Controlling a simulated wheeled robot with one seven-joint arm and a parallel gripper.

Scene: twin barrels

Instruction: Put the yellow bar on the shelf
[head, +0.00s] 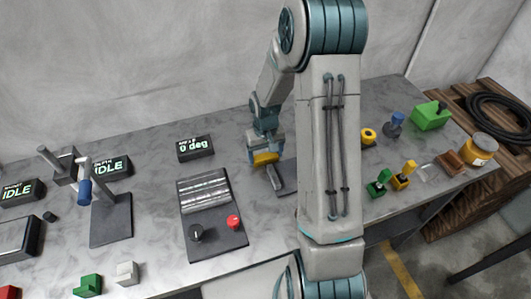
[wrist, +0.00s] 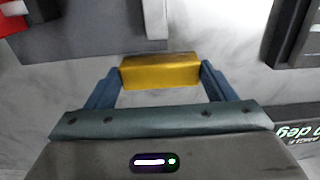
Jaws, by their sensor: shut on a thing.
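The yellow bar (head: 265,158) is between the fingers of my gripper (head: 264,152), left of my arm's large link in the head view. In the wrist view the yellow bar (wrist: 160,72) lies crosswise between the two blue fingers of my gripper (wrist: 161,78), which are shut on its ends. A dark grey plate (head: 287,178) with a lighter edge is beside and below the bar, partly hidden by my arm. I cannot tell whether this is the shelf. Whether the bar touches anything below is unclear.
A display reading 0 deg (head: 195,148) and a dark panel with a red knob (head: 233,222) are to the left. Several small coloured items, including a yellow jar (head: 480,149) and a green block (head: 431,116), stand at the right.

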